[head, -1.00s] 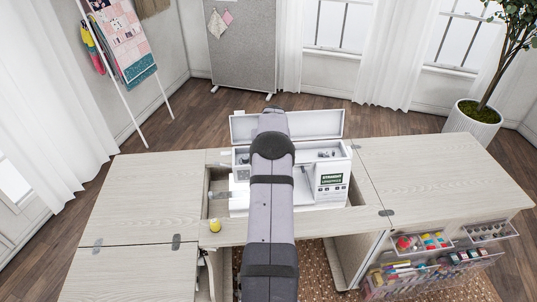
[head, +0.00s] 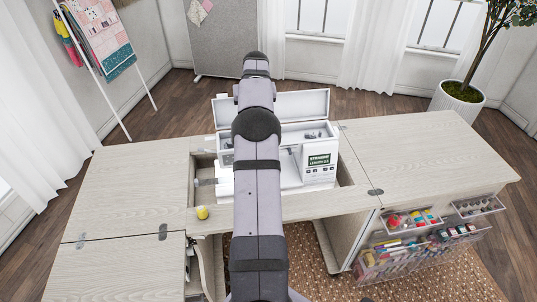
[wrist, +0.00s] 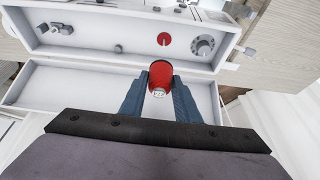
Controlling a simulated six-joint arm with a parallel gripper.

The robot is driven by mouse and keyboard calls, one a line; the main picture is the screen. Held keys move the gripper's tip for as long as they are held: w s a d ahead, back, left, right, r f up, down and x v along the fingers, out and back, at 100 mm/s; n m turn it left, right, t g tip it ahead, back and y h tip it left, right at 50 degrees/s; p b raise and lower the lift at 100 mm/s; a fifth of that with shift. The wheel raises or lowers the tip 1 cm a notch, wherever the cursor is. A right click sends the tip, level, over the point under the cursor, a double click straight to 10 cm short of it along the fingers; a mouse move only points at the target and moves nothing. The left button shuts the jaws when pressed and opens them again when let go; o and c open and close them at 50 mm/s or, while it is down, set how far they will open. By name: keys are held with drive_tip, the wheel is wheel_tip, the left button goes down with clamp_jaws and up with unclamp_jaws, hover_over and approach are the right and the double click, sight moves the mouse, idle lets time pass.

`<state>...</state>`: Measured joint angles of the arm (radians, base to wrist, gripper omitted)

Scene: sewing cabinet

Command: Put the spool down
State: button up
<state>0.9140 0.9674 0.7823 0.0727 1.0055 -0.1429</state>
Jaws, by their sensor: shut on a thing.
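A red spool (wrist: 160,76) with a pale end is held between the two blue fingers of my gripper (wrist: 159,82) in the wrist view. The spool appears above the white sewing machine (wrist: 110,40), over the strip between the machine's top and its open lid (wrist: 70,90). A round red spot (wrist: 164,39) shows on the machine's top just beyond the spool, apart from it in the picture. Next to it is a grey dial (wrist: 204,45). In the head view my arm hides the fingers and the spool. The sewing machine (head: 318,170) stands in the cabinet's opening with its lid raised.
A small yellow spool (head: 202,212) stands on the cabinet top (head: 130,190) near the opening's front left corner. Clear bins (head: 410,222) with colored supplies hang at the right front. The cabinet top right of the machine (head: 420,155) is clear.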

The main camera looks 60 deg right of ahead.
drive_tip(key=shift+s+d+r+b, duration=0.1)
drive_tip(key=shift+d+r+b, duration=0.15)
drive_tip(key=shift+r, duration=0.35)
drive_tip(key=shift+d+r+b, duration=0.1)
drive_tip(key=shift+d+r, duration=0.1)
drive_tip(key=shift+r, duration=0.35)
drive_tip(key=shift+s+r, duration=0.2)
drive_tip(key=shift+r, duration=0.15)
drive_tip(key=shift+s+a+b, duration=0.25)
drive_tip(key=shift+s+b, duration=0.05)
drive_tip(key=s+a+f+n+y+b, duration=0.1)
drive_tip(key=s+a+f+n, duration=0.3)
drive_tip(key=a, duration=0.3)
drive_tip(key=s+a+f+n+t+y, duration=0.1)
drive_tip(key=s+a+f+n, duration=0.15)
drive_tip(key=a+f, duration=0.45)
drive_tip(key=s+a+f+n+y+b, duration=0.1)
drive_tip(key=s+a+f+n+y, duration=0.1)
drive_tip(key=a+f+n, duration=0.45)
drive_tip(key=shift+w+a+f+n+g+y+p, duration=0.15)
drive_tip(key=shift+a+f+n+y+p, duration=0.2)
drive_tip(key=shift+f+n+p, duration=0.65)
drive_tip(key=shift+w+a+f+n+g+y+p, duration=0.1)
drive_tip(key=shift+a+f+n+g+y+p, duration=0.15)
drive_tip(key=shift+f+n, duration=0.85)
drive_tip(key=shift+w+a+f+n+g+y+p, duration=0.1)
drive_tip(key=shift+a+f+n+y+p, duration=0.25)
drive_tip(key=shift+f, duration=1.25)
drive_tip(key=shift+d+f, duration=0.1)
drive_tip(key=shift+f, duration=0.3)
